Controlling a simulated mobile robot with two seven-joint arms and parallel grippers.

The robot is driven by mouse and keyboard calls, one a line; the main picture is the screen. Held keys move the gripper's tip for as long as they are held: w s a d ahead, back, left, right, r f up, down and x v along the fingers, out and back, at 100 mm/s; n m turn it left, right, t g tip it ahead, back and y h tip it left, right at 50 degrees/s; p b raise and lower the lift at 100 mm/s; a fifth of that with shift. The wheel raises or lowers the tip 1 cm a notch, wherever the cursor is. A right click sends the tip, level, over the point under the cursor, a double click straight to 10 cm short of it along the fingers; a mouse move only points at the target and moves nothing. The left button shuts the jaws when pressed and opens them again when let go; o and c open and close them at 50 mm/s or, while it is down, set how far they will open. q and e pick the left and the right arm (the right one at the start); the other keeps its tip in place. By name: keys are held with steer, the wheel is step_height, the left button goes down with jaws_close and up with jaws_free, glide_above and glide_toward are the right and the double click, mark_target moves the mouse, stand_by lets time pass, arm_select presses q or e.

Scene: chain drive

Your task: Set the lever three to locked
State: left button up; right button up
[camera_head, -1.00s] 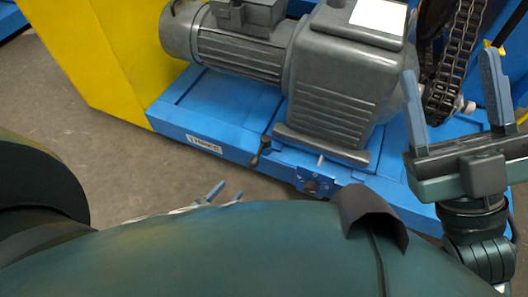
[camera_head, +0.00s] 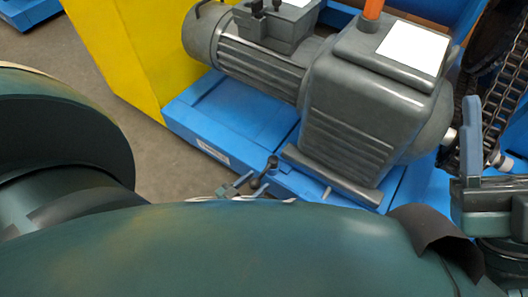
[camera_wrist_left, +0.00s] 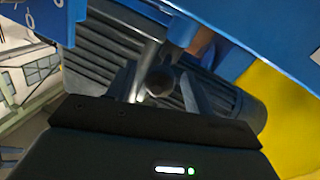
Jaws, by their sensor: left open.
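A small dark lever (camera_head: 264,172) with a round knob sits on the front edge of the blue base. Its number and its locked mark are not legible. My left gripper (camera_head: 238,186) is open right beside the lever in the head view, its fingertips just showing over my arm. In the left wrist view the dark round knob (camera_wrist_left: 160,84) shows between the two open fingers; contact cannot be told. My right gripper (camera_head: 471,150) is at the right edge, with only one finger in view.
The grey gear motor (camera_head: 365,115) stands on the blue base (camera_head: 230,115) close behind the lever. A chain (camera_head: 500,100) is at the right, and a yellow panel (camera_head: 125,50) at the left. My large arm covers the foreground.

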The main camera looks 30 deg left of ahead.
arm_select(q)
steer(key=shift+w, duration=0.25)
steer(key=shift+c, duration=0.2)
steer(key=shift+d, duration=0.1)
jaws_close()
